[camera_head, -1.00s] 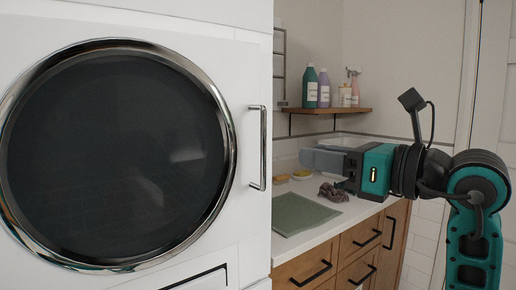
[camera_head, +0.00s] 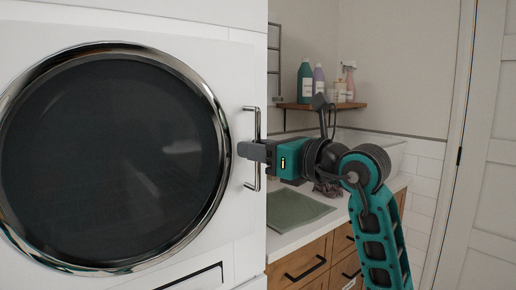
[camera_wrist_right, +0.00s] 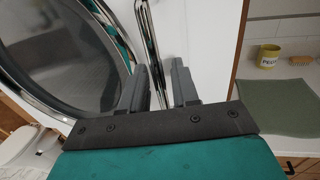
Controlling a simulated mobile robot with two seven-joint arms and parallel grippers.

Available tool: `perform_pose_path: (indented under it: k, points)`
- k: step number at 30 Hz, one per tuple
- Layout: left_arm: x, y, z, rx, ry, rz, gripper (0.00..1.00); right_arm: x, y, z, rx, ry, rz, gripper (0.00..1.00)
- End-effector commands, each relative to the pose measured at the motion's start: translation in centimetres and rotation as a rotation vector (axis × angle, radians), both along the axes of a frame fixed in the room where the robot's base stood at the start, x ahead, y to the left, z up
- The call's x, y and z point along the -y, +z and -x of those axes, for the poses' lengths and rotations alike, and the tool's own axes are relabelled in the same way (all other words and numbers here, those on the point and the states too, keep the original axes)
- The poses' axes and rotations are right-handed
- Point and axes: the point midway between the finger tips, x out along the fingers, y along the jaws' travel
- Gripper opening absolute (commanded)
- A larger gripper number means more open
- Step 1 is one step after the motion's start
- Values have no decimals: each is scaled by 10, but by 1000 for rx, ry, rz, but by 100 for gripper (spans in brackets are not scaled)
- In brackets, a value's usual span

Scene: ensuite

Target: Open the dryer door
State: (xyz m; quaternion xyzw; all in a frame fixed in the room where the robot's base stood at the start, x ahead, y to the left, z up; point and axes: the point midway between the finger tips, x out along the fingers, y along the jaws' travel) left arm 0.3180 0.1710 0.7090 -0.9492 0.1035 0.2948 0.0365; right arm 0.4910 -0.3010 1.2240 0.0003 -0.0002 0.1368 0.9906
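The dryer door (camera_head: 112,155) is a large dark round window in a chrome ring, shut against the white front. Its chrome bar handle (camera_head: 257,122) stands upright at the right of the ring. My right gripper (camera_head: 243,150) is at the middle of the handle, fingers pointing left. In the right wrist view the two grey fingers (camera_wrist_right: 163,85) are apart, and the handle (camera_wrist_right: 150,40) runs down into the space between them. Whether the fingers touch the bar cannot be seen. My left gripper is in neither view.
A counter (camera_head: 284,245) with a green mat (camera_head: 300,212) and wooden drawers (camera_head: 300,268) lies right of the dryer, behind my right arm. A shelf (camera_head: 325,105) with several bottles hangs above.

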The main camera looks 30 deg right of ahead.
Motion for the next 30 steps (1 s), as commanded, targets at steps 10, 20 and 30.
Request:
perform_pose_path:
  k: [10,20,30]
  points:
    - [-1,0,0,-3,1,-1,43,0,0,0,0,0,0,5]
    - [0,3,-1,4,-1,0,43,0,0,0,-1,0,0,0]
    - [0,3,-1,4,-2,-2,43,0,0,0,-1,3,0,0]
